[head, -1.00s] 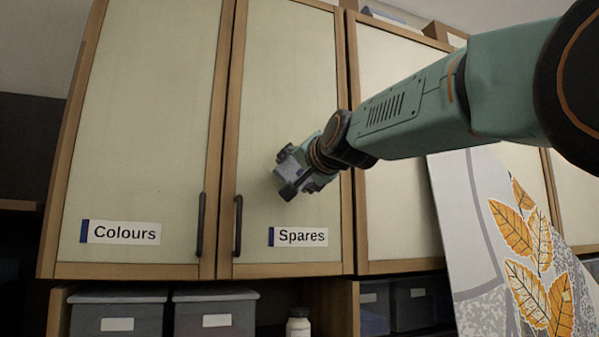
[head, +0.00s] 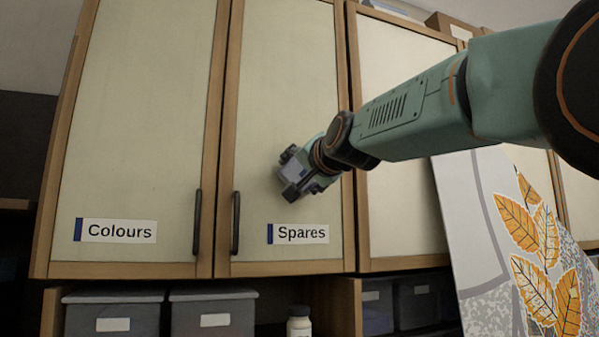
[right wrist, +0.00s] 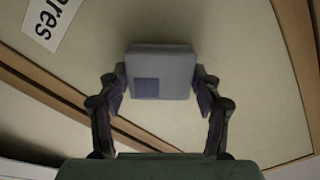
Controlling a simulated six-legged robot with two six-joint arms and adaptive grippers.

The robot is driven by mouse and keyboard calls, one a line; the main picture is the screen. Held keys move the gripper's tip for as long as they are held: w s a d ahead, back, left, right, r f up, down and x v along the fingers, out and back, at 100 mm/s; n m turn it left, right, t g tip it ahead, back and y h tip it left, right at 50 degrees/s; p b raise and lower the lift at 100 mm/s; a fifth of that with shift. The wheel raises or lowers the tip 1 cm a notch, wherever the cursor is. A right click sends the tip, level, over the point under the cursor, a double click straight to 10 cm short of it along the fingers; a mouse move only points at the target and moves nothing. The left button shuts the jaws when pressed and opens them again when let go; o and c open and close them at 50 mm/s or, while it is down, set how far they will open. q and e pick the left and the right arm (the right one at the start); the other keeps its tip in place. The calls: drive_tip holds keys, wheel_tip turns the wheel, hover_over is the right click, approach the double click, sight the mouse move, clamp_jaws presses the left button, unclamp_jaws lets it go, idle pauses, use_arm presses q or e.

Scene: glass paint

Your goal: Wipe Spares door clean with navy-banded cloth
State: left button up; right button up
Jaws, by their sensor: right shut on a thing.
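The Spares door (head: 285,100) is a cream panel in a wooden frame, with a dark handle (head: 235,222) at its lower left and a "Spares" label (head: 302,233) near the bottom. It looks shut. My right gripper (head: 288,182) is in front of its lower half, above the label. In the right wrist view, that gripper (right wrist: 160,85) is shut on a folded grey cloth (right wrist: 172,62) with a dark blue patch at one corner. The cloth faces the door; I cannot tell if it touches. No clear paint mark shows on the door. My left gripper is not in view.
The Colours door (head: 140,120) is to the left, with its own handle (head: 197,222). Grey bins (head: 213,305) and a white bottle (head: 299,322) stand on the shelf below. A leaf-patterned panel (head: 510,250) stands at the lower right.

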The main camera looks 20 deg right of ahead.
drive_tip(key=shift+s+a+r, duration=0.2)
drive_tip(key=shift+s+r, duration=0.2)
drive_tip(key=shift+s, duration=0.15)
drive_tip(key=shift+a+r, duration=0.1)
drive_tip(key=shift+a, duration=0.1)
drive_tip(key=shift+w+a, duration=0.15)
drive_tip(key=shift+w+f, duration=0.2)
drive_tip(key=shift+w, duration=0.2)
drive_tip(key=shift+w+f, duration=0.15)
drive_tip(key=shift+w, duration=0.15)
drive_tip(key=shift+c, duration=0.5)
drive_tip(key=shift+s+d, duration=0.35)
drive_tip(key=shift+d, duration=0.55)
drive_tip(key=shift+c, duration=0.2)
drive_tip(key=shift+d+b, duration=0.7)
drive_tip(key=shift+d, duration=2.15)
drive_tip(key=shift+w+a+r+p, duration=0.15)
drive_tip(key=shift+a+p, duration=0.6)
drive_tip(key=shift+a, duration=1.05)
drive_tip(key=shift+w+a+r+p, duration=0.15)
drive_tip(key=shift+a+p, duration=0.55)
drive_tip(key=shift+a, duration=1.1)
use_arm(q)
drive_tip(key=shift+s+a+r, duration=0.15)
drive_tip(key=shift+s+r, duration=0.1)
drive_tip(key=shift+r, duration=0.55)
use_arm(e)
drive_tip(key=shift+f, duration=0.15)
